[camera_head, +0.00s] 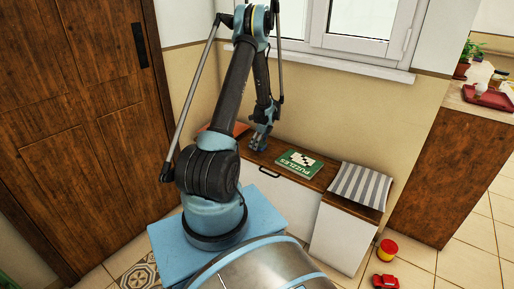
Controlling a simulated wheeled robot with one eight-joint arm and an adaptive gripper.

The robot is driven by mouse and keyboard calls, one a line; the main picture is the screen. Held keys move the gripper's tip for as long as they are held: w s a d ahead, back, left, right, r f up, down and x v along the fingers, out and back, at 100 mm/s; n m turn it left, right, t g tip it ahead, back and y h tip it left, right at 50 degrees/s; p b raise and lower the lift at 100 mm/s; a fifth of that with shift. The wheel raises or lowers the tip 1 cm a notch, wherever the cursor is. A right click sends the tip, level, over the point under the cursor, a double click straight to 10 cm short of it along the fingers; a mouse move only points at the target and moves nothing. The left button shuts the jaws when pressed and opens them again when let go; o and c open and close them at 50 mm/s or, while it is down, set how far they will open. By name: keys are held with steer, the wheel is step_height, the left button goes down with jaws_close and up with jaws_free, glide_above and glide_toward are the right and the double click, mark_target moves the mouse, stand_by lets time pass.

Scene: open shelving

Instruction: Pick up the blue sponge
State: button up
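I cannot make out a blue sponge in this head view. My gripper (260,141) hangs at the end of my arm, pointing down over the left part of the low bench with a wooden top (264,160). It is small and dark here, so I cannot tell whether its fingers are open or shut, or whether anything is between them. My arm hides part of the bench and the wall behind it.
A green puzzle book (299,163) and a striped cushion (360,186) lie on the bench, with an orange-red cushion (240,129) behind my arm. A red toy car (385,282) and a red-yellow tub (387,248) are on the floor. A wooden counter (455,170) stands right.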

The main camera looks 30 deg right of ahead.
stand_by(0.3)
steer(key=c, duration=0.8)
step_height(320, 180, up, 10)
steer(key=shift+r, duration=0.2)
stand_by(0.4)
